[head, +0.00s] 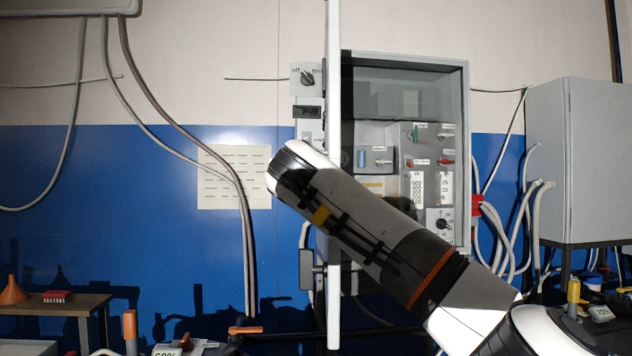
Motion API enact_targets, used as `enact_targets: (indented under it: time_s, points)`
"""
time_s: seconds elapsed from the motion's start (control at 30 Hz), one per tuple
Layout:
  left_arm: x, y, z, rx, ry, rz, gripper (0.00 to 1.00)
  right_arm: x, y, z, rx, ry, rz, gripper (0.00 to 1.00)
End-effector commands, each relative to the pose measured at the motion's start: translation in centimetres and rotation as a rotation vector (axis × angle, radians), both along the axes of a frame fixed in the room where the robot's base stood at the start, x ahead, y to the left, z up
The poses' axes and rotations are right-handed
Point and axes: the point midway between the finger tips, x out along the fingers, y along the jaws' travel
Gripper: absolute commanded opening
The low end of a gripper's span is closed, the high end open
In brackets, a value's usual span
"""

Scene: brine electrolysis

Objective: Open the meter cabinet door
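The grey meter cabinet (462,150) stands against the wall right of centre in the head view. Inside it are switches, small labels and a dial (441,224). A tall pale strip (333,120) runs down its left side and looks like the cabinet door seen nearly edge-on, swung out towards me. A dark bracket-like piece (306,270), perhaps the door handle, stands out from the strip's left side. My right arm crosses in front of the strip and the cabinet's lower left. Neither gripper shows in this view, so I cannot see whether anything touches the door.
A grey box (570,160) with cables stands at the right. A switch panel (308,79) is left of the strip. A paper sheet (234,177) hangs on the wall. A low table (60,304) with an orange funnel (12,291) is at the lower left. Cables hang at the left.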

Motion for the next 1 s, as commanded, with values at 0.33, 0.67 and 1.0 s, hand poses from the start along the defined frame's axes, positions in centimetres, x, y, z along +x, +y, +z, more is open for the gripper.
enact_targets:
  time_s: [0.33, 0.67, 1.0]
  points:
    - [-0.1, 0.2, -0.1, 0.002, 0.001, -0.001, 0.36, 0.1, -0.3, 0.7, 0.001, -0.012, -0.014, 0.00]
    - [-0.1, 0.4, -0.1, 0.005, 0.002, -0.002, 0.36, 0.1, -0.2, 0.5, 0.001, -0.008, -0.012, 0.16]
    - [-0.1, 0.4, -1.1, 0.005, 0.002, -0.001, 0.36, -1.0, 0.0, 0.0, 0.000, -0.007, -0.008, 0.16]
